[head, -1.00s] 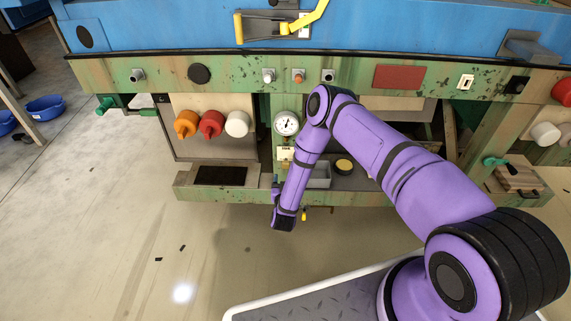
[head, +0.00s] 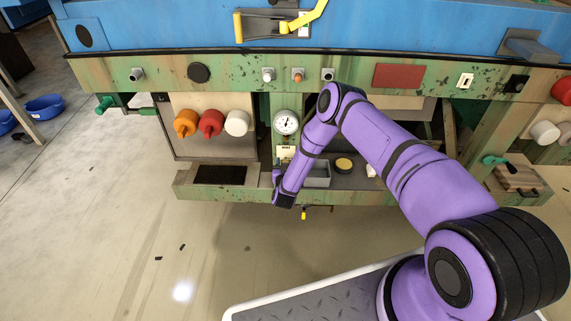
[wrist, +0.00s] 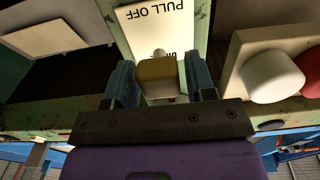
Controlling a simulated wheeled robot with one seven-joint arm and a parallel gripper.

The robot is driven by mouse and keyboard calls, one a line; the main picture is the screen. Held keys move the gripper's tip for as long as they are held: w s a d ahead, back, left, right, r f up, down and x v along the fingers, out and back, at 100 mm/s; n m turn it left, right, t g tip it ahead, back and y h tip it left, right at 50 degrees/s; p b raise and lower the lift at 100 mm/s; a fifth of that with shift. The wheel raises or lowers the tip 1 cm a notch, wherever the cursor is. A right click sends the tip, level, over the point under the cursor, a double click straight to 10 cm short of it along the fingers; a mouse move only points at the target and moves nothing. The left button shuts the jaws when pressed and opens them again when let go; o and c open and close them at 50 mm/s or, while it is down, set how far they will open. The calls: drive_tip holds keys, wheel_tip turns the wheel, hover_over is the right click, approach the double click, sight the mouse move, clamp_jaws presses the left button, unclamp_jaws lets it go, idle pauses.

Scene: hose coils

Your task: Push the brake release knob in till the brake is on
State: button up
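In the wrist view, which is upside down, the yellowish, block-shaped brake release knob (wrist: 158,78) sits between the two blue-grey fingers of my gripper (wrist: 160,82). The fingers stand apart on either side of it, with a narrow gap visible at the right. Contact at the left cannot be told. Behind the knob is a white label (wrist: 160,28) reading "PULL OFF"; its other line is partly covered. In the head view the label (head: 286,152) is below the gauge, and my gripper (head: 276,176) is just under it, hiding the knob.
A round gauge (head: 286,122) is above the label. A grey tray (head: 317,174) and a dark shelf lie close right of my gripper. The floor in front is open.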

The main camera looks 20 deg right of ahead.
sight(286, 158)
clamp_jaws()
drive_tip(key=shift+x, duration=1.7)
drive_tip(key=shift+o, duration=1.5)
unclamp_jaws()
drive_tip(key=v, duration=1)
drive_tip(key=shift+s, duration=0.35)
drive_tip(key=shift+a, duration=0.15)
